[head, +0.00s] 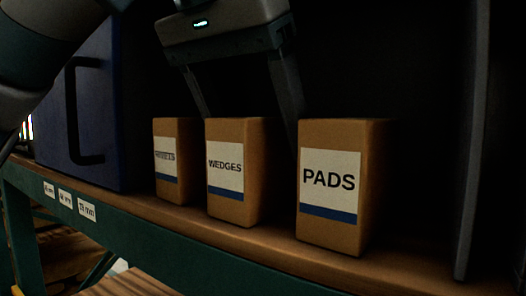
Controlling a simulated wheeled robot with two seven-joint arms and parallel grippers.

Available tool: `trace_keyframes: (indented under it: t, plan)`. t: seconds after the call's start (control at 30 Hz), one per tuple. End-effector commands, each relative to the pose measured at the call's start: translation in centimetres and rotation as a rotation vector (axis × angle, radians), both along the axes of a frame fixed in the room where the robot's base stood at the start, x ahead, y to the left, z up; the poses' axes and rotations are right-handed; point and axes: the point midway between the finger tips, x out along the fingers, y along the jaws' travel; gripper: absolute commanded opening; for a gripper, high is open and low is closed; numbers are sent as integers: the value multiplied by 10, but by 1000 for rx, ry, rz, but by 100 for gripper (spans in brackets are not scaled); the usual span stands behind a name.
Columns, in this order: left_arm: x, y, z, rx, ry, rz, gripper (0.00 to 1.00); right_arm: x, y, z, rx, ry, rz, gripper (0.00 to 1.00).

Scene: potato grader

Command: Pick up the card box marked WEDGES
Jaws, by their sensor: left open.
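The card box marked WEDGES (226,200) stands upright on a wooden shelf, in the middle of a row of three brown boxes. Its white label with a blue stripe faces me. My left gripper (245,115) comes down from above and is open. One finger reaches down by the box's left top edge and the other by its right side, in the gap before the PADS box. The lower ends of the fingers are partly hidden behind the boxes, and I cannot tell whether they touch. My right gripper does not show.
The PADS box (333,235) stands close on the right. A smaller-looking box with a label that is hard to read (166,183) stands on the left. A blue cabinet door with a black handle (100,60) is further left. A dark upright panel (470,150) bounds the right.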

Motion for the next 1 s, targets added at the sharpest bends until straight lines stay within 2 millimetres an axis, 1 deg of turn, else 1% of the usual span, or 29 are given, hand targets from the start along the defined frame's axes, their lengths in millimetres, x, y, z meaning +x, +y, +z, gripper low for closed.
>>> trace_keyframes:
  t: [0.03, 0.1, 0.2, 0.3, 0.77, 0.8, 0.97, 1.0]
  plan:
    - [3, 0, 0, 1, 1, -1, 71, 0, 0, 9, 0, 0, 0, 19]
    - [7, -2, -8, 3, 1, -1, 71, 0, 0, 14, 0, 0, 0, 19]
    - [12, -5, -18, 2, 0, -1, 71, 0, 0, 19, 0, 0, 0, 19]
    - [14, -7, -24, -1, -1, 0, 71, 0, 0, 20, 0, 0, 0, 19]
    - [14, -7, -26, 0, -1, 0, 71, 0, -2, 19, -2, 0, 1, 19]
    - [14, -7, -26, 1, -2, 0, 69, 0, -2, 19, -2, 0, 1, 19]
    - [14, -7, -26, 1, -2, 0, 31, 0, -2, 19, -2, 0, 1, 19]
    - [14, -7, -26, 1, -2, 0, 21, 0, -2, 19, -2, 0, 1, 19]
